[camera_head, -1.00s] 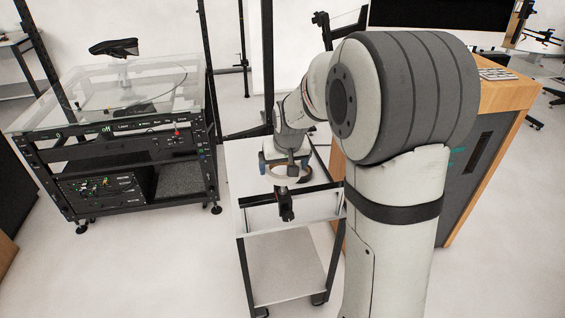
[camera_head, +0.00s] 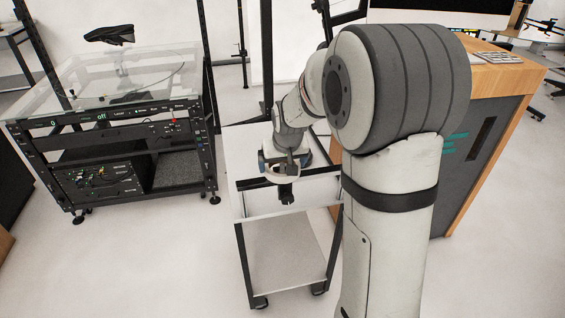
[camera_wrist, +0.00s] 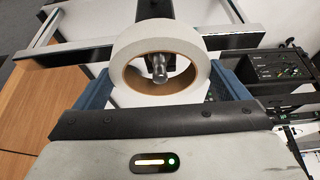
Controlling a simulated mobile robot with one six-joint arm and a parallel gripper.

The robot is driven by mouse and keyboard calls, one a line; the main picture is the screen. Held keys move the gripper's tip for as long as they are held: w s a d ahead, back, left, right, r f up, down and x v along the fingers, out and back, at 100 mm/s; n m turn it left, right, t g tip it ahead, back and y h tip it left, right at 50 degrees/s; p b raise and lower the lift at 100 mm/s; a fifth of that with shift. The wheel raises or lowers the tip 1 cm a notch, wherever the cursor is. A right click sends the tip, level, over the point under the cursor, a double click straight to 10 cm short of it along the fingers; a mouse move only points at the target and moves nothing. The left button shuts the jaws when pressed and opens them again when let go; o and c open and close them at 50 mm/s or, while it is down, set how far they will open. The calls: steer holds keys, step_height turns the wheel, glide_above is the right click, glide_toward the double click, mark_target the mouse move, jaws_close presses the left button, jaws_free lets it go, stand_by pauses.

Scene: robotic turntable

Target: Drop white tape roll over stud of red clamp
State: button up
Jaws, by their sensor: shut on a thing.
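The white tape roll (camera_wrist: 135,38), with a brown cardboard core, is held between the blue fingers of my gripper (camera_wrist: 160,76) in the wrist view. The frames do not clearly show whether the stud tip has passed into the hole. The clamp (camera_head: 286,195) looks black in the head view, fixed at the cart's front bar; no red part shows. My gripper (camera_head: 285,160) is just above the clamp, and the roll (camera_head: 286,177) is partly hidden there.
The clamp is on a white cart (camera_head: 285,250) with black bars. A black rack with a glass top (camera_head: 150,75) stands at left. A wooden-edged cabinet (camera_head: 490,120) stands at right. Open floor lies between the rack and the cart.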

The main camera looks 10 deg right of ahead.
steer(key=o, duration=0.7)
steer(key=v, duration=0.8)
steer(key=shift+f, duration=0.1)
steer(key=s, duration=0.8)
steer(key=s+f+g, duration=0.1)
steer(key=s, duration=0.7)
steer(key=s+g, duration=0.1)
steer(key=s, duration=0.7)
steer(key=shift+s+d+f, duration=0.1)
steer(key=shift+s+f, duration=0.2)
steer(key=shift+s, duration=0.1)
